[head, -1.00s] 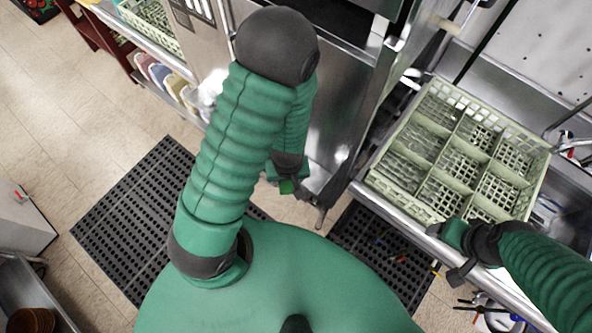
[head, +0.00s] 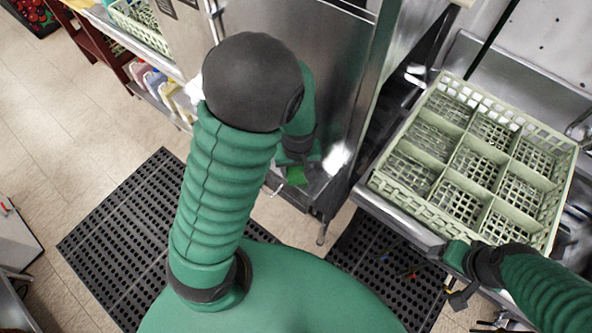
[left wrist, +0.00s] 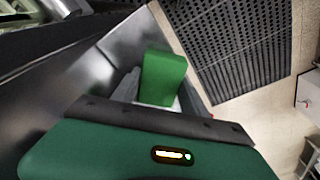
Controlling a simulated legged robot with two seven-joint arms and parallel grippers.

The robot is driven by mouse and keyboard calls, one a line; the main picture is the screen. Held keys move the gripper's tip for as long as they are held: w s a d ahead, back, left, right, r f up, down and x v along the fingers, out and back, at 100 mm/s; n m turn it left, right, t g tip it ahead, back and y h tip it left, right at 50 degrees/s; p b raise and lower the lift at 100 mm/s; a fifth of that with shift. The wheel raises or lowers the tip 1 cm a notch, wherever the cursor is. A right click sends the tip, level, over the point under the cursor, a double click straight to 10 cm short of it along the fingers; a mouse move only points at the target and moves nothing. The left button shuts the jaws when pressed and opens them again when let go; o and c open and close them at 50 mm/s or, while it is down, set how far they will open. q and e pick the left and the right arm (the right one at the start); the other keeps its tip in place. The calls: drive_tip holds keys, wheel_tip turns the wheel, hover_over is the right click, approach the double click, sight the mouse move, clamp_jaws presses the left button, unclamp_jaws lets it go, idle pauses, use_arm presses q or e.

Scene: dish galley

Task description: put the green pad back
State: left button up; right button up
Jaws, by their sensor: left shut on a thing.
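The green pad (head: 297,177) is a small block held at the end of my left arm, in front of the steel machine's side. In the left wrist view the pad (left wrist: 163,78) stands up between the two grey fingers of my left gripper (left wrist: 160,96), which is shut on it. The lower part of the pad is hidden by the gripper. In the head view my left gripper (head: 294,168) is partly hidden behind my own arm. My right gripper (head: 450,275) is at the front edge of the counter beside the rack; its jaw opening is unclear.
A pale green dish rack (head: 408,199) with empty compartments sits on the steel counter at right. The steel machine (head: 330,100) stands close beyond my left gripper. Black perforated mats (head: 120,225) lie on the tiled floor. Several bottles (head: 160,82) stand on a low shelf at upper left.

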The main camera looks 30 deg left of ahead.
sight(292, 171)
use_arm(q)
drive_tip(key=shift+s+d+r, duration=0.1)
drive_tip(key=shift+d+r, duration=0.05)
drive_tip(key=shift+a, duration=0.2)
drive_tip(key=o, duration=0.9)
drive_tip(key=shift+a+f, duration=0.2)
drive_tip(key=shift+a, duration=0.1)
drive_tip(key=o, duration=0.4)
drive_tip(key=shift+a+f, duration=0.15)
drive_tip(key=shift+a, duration=0.4)
drive_tip(key=shift+d+r, duration=0.2)
drive_tip(key=shift+d, duration=0.35)
wheel_tip(292, 171, up, 11)
drive_tip(key=s+p, duration=0.1)
drive_tip(key=p, duration=0.1)
drive_tip(key=shift+s+d+f+m+t+h+b, duration=0.25)
drive_tip(key=shift+s+d+f+m, duration=0.35)
drive_tip(key=shift+m, duration=0.75)
drive_tip(key=shift+s+d+f+m+t+h+b, duration=0.1)
drive_tip(key=shift+s+d+f+m+t+b, duration=0.45)
drive_tip(key=shift+m, duration=0.75)
drive_tip(key=shift+s+d+f+m+h+b, duration=0.2)
drive_tip(key=shift+s+d+f+m, duration=0.2)
drive_tip(key=shift+d+m, duration=0.7)
use_arm(e)
drive_tip(key=shift+a+r, duration=0.2)
drive_tip(key=shift+a, duration=0.35)
